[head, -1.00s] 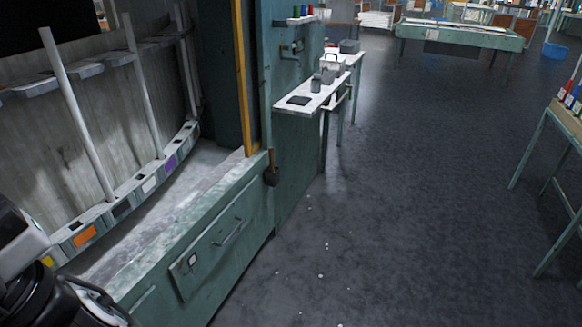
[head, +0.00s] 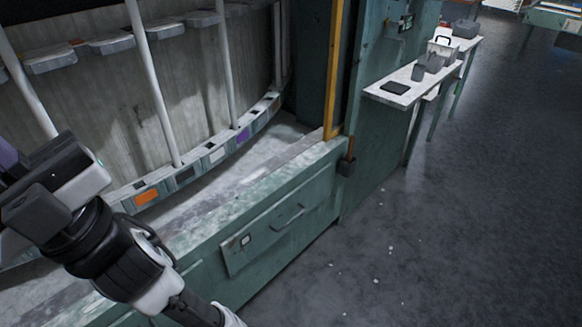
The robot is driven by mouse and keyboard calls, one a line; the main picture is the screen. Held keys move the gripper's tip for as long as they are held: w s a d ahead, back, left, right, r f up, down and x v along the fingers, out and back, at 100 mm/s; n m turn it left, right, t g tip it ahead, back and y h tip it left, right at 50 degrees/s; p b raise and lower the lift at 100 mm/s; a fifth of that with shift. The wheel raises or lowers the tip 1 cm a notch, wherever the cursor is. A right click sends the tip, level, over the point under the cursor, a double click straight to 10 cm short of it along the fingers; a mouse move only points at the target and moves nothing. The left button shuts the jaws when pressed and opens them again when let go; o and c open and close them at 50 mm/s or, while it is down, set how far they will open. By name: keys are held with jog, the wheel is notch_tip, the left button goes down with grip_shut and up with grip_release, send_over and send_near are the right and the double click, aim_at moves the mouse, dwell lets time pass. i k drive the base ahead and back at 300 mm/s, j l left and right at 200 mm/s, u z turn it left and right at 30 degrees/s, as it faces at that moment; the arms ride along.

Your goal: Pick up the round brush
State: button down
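A small dark thing with an upright brown handle (head: 347,165) hangs at the outer corner of the green cabinet, just below the yellow post. It looks like a brush, but it is too small to tell whether it is round. My arm shows at the lower left, in front of the cabinet and well apart from that thing. No fingertips of my gripper show.
The green cabinet (head: 200,275) has a drawer with a handle and a pale ledge (head: 240,178). Behind it are white poles and a curved rail with coloured labels. A narrow white bench (head: 385,98) holds containers. Dark floor (head: 480,230) is open at right.

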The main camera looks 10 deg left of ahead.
aim_at(352, 137)
jog(key=i+z, duration=0.35)
jog(key=i, duration=1.55)
jog(key=j, duration=0.1)
